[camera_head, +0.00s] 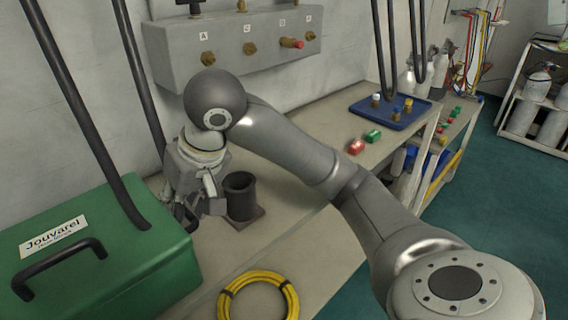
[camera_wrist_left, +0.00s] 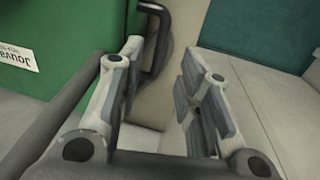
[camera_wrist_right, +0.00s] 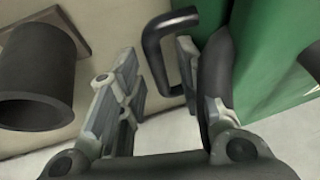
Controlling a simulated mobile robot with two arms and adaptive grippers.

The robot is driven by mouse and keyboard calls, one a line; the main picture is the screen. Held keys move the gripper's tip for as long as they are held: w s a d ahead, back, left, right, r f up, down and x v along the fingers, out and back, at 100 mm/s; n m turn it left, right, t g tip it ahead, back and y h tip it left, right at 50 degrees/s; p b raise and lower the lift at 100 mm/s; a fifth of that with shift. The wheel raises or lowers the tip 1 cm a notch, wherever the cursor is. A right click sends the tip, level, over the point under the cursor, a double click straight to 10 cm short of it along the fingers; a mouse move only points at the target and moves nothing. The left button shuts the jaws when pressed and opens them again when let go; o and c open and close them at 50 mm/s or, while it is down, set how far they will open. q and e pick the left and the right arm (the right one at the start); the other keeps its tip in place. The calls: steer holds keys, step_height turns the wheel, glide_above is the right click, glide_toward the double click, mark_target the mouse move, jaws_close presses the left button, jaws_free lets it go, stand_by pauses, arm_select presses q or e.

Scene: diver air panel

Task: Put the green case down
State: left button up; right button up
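The green case (camera_head: 130,240), with a white Jouvarel label and a black top handle (camera_head: 60,262), is at the left of the bench, level; its underside is hidden. My right gripper (camera_head: 192,205) is beside its right end. In the right wrist view this gripper (camera_wrist_right: 158,75) is open, with a black side handle (camera_wrist_right: 160,45) of the case (camera_wrist_right: 265,50) between its fingers, not clamped. In the left wrist view my left gripper (camera_wrist_left: 165,80) is open, and a black side handle (camera_wrist_left: 158,40) of the case (camera_wrist_left: 50,50) is near its left finger. The head view does not show my left gripper.
A dark cup on a square base (camera_head: 240,197) stands close to my right gripper. A yellow hose coil (camera_head: 258,297) lies at the bench front. Black hoses (camera_head: 85,110) hang past the case. A blue tray (camera_head: 390,117) and small red and green blocks (camera_head: 364,140) are further right.

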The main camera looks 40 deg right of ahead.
steer(key=v, duration=1)
steer(key=shift+r, duration=0.15)
